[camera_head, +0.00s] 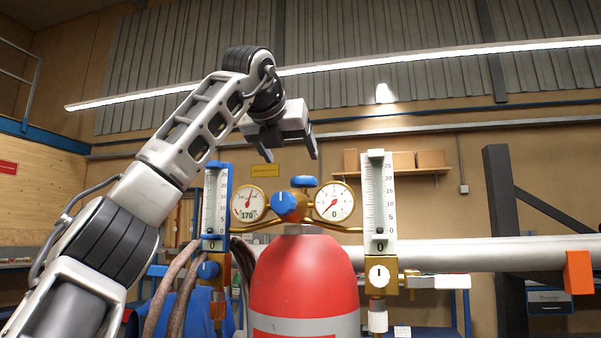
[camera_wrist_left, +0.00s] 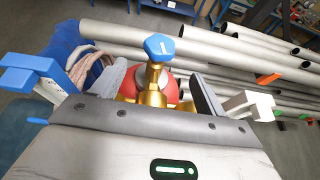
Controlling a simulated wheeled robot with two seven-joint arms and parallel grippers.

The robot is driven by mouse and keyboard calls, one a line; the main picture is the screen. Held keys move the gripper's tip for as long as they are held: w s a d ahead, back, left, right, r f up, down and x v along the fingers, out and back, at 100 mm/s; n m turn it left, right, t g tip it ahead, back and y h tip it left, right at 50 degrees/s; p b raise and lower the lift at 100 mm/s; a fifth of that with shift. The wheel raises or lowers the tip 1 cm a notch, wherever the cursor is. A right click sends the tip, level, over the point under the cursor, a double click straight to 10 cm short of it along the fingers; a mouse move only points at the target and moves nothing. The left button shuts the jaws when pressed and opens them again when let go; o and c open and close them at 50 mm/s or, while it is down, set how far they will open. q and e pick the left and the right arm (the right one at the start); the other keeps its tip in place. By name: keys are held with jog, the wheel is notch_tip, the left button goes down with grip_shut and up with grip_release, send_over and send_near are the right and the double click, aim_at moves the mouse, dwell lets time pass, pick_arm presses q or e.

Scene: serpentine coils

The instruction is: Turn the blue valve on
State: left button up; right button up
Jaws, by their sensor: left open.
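A blue knob (camera_head: 288,207) with a white line mark sits at the middle of a brass regulator on a red cylinder (camera_head: 303,275). A smaller blue knob (camera_head: 208,270) is on the brass fitting below the blue-backed flowmeter (camera_head: 215,203). My left gripper (camera_head: 291,158) is open and empty, above the regulator and pointing down. My right gripper is not in view.
A white flowmeter (camera_head: 377,203) with a white knob (camera_head: 379,275) stands right of the cylinder. Brown hoses (camera_head: 178,285) hang at left. A small blue cap (camera_head: 304,182) tops the regulator. Grey pipes (camera_head: 480,254) run behind at right. The space above the gauges is clear apart from my gripper.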

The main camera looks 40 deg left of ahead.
aim_at(304, 186)
pick_arm(q)
jog(key=p+x, duration=0.2)
jog(key=x, duration=0.7)
